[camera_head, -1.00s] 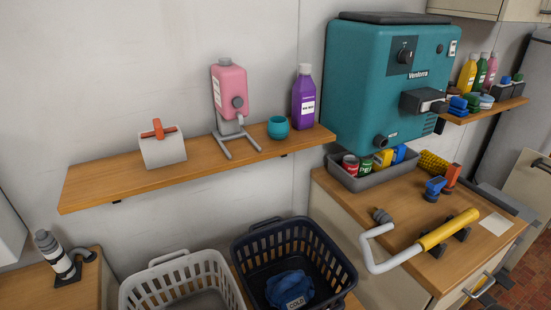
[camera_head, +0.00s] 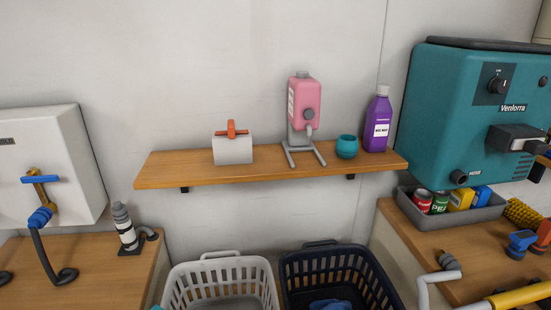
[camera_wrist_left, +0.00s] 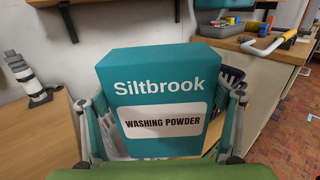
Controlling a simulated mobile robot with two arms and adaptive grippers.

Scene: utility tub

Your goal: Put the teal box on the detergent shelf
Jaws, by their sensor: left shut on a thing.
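The teal box (camera_wrist_left: 160,88), labelled "Siltbrook Washing Powder", fills the middle of the left wrist view. My left gripper (camera_wrist_left: 158,108) is shut on it, with a finger on each side. The box looks upright; its lower end is hidden. The wooden wall shelf (camera_head: 250,172) runs across the middle of the head view. It bears a white container with an orange handle (camera_head: 233,149), a pink bottle on a grey stand (camera_head: 305,103), a teal cup (camera_head: 346,147) and a purple bottle (camera_head: 378,122). My right gripper is in neither view.
Bare shelf lies left of the white container and between it and the stand. Below stand a white basket (camera_head: 220,268) and a dark basket (camera_head: 335,262). A white unit with a blue tap (camera_head: 50,160) is at left, a teal machine (camera_head: 470,115) at right.

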